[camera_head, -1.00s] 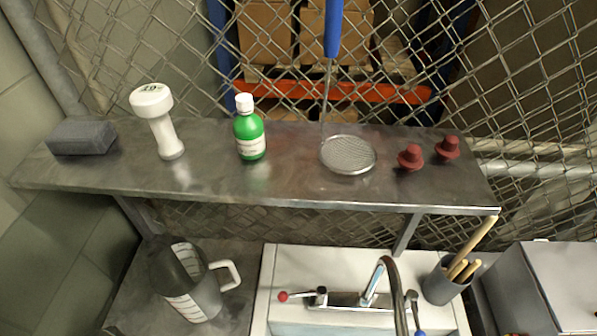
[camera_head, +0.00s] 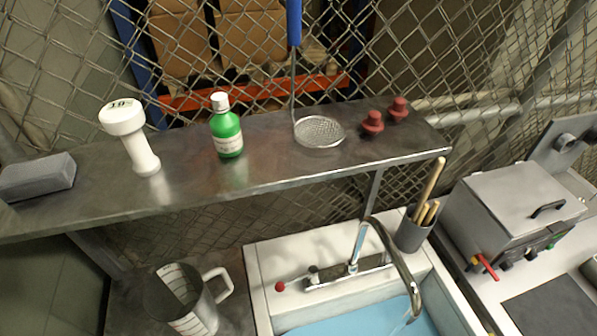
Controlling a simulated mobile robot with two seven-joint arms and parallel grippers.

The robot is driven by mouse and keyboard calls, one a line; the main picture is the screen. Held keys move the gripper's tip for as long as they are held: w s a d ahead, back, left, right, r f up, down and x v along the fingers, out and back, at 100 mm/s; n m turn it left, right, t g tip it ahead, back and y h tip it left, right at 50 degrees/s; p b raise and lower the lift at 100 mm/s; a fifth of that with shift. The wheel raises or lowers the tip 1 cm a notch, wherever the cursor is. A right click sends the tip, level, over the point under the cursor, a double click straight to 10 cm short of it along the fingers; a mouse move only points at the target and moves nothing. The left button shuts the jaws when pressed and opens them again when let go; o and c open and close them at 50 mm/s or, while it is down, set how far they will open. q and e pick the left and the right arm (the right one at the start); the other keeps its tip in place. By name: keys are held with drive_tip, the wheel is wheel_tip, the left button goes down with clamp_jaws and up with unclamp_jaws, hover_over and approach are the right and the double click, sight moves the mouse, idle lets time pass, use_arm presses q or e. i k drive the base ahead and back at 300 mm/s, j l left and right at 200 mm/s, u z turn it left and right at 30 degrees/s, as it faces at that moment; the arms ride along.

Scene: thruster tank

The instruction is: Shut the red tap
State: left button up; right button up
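A chrome faucet (camera_head: 384,238) with a curved spout stands at the back of a white sink. A pale streak shows just below the spout's mouth; I cannot tell for sure whether water is running. A red lever handle (camera_head: 487,266) also sits on the front of the grey metal box at the right. Neither of my grippers is in view.
The sink (camera_head: 258,270) has a light blue inside. A metal shelf (camera_head: 190,190) above it carries a green bottle (camera_head: 226,130), a white shaker, a strainer, a grey block and two red stoppers. A jug (camera_head: 185,300) stands left; a grey holder (camera_head: 412,234) with wooden sticks stands right.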

sight(312, 272)
drive_tip(key=l+u, duration=0.5)
drive_tip(key=l, duration=0.2)
drive_tip(key=i+l+u, duration=0.1)
drive_tip(key=l, duration=0.55)
drive_tip(key=i+l, duration=0.1)
drive_tip(key=l, duration=0.55)
drive_tip(key=u, duration=0.05)
